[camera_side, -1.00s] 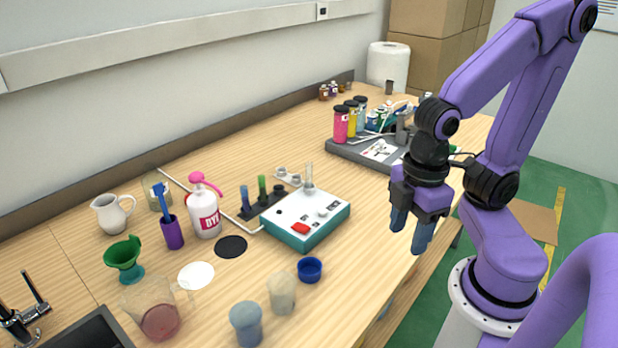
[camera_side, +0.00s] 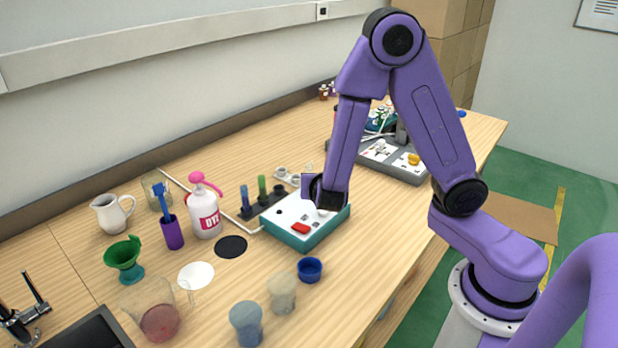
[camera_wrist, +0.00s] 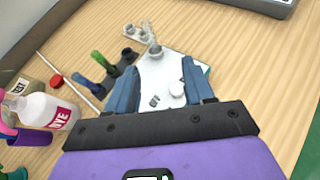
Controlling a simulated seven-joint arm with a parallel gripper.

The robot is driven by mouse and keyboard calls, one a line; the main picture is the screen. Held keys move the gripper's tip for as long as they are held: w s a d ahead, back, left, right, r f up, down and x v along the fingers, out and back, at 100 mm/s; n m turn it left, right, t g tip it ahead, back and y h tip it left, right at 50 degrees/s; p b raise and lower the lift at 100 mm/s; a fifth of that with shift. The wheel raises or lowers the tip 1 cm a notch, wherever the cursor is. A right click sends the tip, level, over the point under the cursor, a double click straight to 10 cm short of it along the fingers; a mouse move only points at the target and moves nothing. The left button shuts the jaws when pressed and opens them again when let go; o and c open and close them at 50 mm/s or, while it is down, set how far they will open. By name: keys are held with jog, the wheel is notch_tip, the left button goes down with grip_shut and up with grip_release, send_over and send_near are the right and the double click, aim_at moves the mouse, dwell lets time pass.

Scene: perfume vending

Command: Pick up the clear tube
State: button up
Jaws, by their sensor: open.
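The clear tube (camera_wrist: 150,33) stands in a grey socket at the far edge of the white-topped teal device (camera_side: 305,243) in the wrist view. In the side view my arm hides it. My gripper (camera_wrist: 162,82) is open over the device, with one blue finger on each side of the picture's middle. The tube shows beyond the fingertips, between their lines, and nothing is held. I cannot tell how high the fingertips are above the device. They are hidden in the side view.
A dark rack (camera_side: 262,204) with blue and green tubes stands left of the device. A white DYE bottle (camera_side: 206,215) with a pink top is further left. A blue cap (camera_side: 310,269) and cups (camera_side: 246,322) lie in front. A grey station (camera_side: 400,165) is behind right.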

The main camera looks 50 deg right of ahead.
jog(key=shift+n+t, duration=0.3)
jog(key=shift+n, duration=0.3)
jog(key=x, duration=0.8)
jog(key=a+x, duration=0.1)
jog(key=x, duration=0.3)
jog(key=shift+w+d+f, duration=0.1)
jog(key=shift+w+f, duration=0.25)
jog(key=shift+w, duration=0.25)
jog(key=shift+x, duration=2.85)
jog(key=shift+w, duration=0.1)
grip_shut()
